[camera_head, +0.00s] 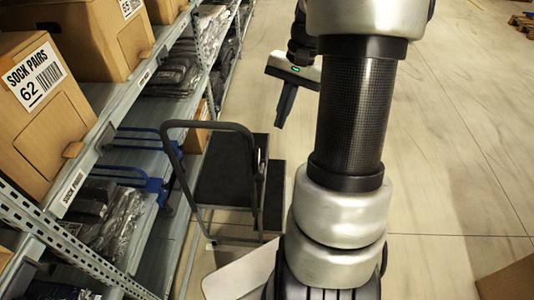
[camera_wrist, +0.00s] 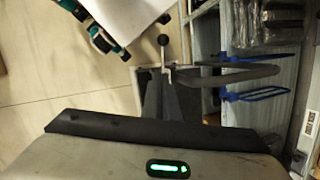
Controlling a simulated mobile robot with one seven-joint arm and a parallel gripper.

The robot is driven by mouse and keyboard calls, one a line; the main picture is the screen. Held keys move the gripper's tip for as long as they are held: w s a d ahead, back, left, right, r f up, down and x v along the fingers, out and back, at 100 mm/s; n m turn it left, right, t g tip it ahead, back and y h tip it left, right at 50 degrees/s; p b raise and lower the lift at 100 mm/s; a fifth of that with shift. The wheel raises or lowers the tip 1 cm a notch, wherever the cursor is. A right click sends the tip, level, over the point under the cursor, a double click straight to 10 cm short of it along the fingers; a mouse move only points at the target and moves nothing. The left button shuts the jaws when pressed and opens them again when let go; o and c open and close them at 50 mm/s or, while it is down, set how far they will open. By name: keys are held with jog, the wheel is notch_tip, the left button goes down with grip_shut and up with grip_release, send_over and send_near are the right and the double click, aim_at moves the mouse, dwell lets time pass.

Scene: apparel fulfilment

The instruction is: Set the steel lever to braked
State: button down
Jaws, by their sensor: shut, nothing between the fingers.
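The steel lever shows in the wrist view as a short pale stem (camera_wrist: 166,56) with a black ball knob (camera_wrist: 163,40) on its end. My gripper is shut and empty, fingers pointing down, to the right of the cart. In the wrist view its dark fingers (camera_wrist: 154,75) end just below the lever, apart from the knob in the picture.
The cart has a dark deck (camera_head: 225,170). A shelf rack (camera_head: 95,135) on the left holds cardboard boxes (camera_head: 40,105) and bagged clothes (camera_head: 175,75). Blue hooked bars (camera_head: 145,180) jut from it near the cart. The floor (camera_head: 450,130) at right is mostly clear.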

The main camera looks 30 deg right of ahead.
jog(key=b, duration=0.2)
send_near(261, 171)
notch_tip(261, 171, down, 2)
jog(key=shift+s+a+f, duration=0.95)
jog(key=shift+s+a, duration=0.1)
jog(key=shift+a, duration=0.1)
jog(key=shift+b, duration=0.3)
